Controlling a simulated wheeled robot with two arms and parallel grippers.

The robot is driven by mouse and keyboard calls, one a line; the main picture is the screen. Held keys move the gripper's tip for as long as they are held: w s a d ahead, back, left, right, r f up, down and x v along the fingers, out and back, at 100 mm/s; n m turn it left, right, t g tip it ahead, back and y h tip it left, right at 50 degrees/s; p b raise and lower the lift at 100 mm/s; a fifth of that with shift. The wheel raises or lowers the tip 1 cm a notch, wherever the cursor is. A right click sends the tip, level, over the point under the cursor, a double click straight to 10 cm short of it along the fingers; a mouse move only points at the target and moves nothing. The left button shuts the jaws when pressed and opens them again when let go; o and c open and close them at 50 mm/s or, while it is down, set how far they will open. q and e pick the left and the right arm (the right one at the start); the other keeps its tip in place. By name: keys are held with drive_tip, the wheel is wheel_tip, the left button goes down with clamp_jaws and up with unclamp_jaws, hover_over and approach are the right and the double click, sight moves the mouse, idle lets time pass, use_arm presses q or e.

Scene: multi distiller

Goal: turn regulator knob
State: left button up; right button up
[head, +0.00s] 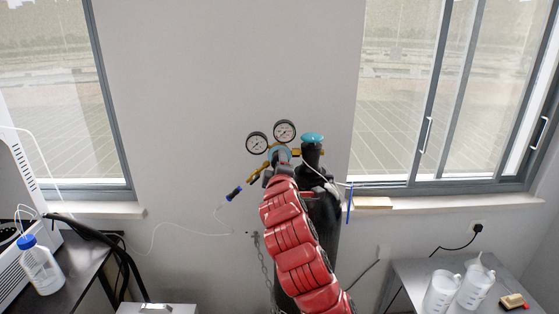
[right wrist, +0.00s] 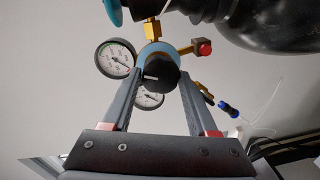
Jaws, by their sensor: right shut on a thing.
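The regulator has two round gauges, a teal body and brass fittings. It sits at the top of the black gas cylinder (head: 326,215); one gauge (head: 285,131) faces me in the head view. In the right wrist view the regulator's black knob (right wrist: 161,68) is between the fingertips of my right gripper (right wrist: 165,80), which is shut on it. A gauge (right wrist: 116,58) is left of the knob, and the other is partly hidden behind the fingers. In the head view my red right arm hides the knob and most of the gripper. My left gripper is not in view.
A teal cylinder valve (head: 312,138) stands right of the regulator. A chain (head: 265,262) and thin hoses hang near the cylinder. A table at right holds white jugs (head: 441,291); a dark bench at left holds a blue-capped bottle (head: 39,266). Windows flank the wall.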

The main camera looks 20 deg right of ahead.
drive_tip(key=shift+n+p, duration=1.2)
drive_tip(key=shift+n, duration=0.5)
drive_tip(key=shift+f, duration=0.1)
drive_tip(key=o, duration=1.4)
drive_tip(key=shift+d, duration=0.1)
